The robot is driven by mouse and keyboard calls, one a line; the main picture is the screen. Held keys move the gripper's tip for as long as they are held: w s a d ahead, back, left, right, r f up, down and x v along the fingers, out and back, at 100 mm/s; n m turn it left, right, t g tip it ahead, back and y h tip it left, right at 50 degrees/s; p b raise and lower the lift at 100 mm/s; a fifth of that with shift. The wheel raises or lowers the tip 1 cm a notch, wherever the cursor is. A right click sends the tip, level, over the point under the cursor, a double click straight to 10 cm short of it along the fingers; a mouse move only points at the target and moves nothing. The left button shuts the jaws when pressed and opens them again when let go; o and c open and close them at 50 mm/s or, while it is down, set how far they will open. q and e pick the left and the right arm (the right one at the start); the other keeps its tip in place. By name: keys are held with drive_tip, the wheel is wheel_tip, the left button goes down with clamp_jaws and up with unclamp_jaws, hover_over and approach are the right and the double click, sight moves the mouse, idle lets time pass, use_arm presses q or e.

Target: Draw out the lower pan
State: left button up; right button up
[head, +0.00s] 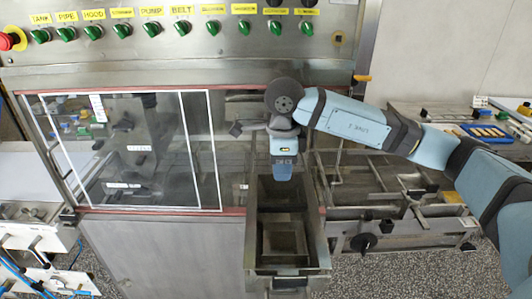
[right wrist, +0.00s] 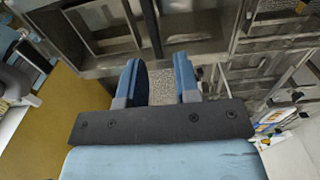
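A long metal pan (head: 318,245) juts out toward me from the machine's lower front, with a dark opening at its back and a square recess nearer its front end. I take it for the lower pan but cannot be sure. My right gripper (head: 284,183) points down over its back part, and I cannot tell its height above it. In the right wrist view my right gripper (right wrist: 160,80) has its two blue fingers apart with nothing between them; speckled floor shows in the gap. Metal pan-like parts (right wrist: 100,25) show beyond the fingers. My left gripper is not in view.
A glass-fronted cabinet (head: 130,150) stands left of the pan, below a panel of green knobs (head: 180,27). Metal rails and a frame (head: 390,215) fill the right side. Speckled floor (head: 400,275) is open at lower right. A table with small items (head: 495,125) stands far right.

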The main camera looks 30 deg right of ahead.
sight(284, 206)
drive_tip(key=shift+s+f+p, duration=0.15)
drive_tip(key=shift+s+f, duration=0.15)
drive_tip(key=shift+s, duration=0.25)
drive_tip(key=shift+s+f+p, duration=0.15)
drive_tip(key=shift+s+f, duration=0.1)
drive_tip(key=shift+s, duration=0.3)
drive_tip(key=f+p, duration=0.2)
drive_tip(key=f, duration=0.8)
drive_tip(key=shift+w+f, duration=0.2)
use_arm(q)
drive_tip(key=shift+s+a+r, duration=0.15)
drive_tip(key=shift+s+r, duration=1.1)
use_arm(e)
drive_tip(key=shift+w+f, duration=0.1)
drive_tip(key=shift+f, duration=0.65)
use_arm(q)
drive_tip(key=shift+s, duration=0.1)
use_arm(e)
drive_tip(key=shift+c, duration=0.6)
clamp_jaws()
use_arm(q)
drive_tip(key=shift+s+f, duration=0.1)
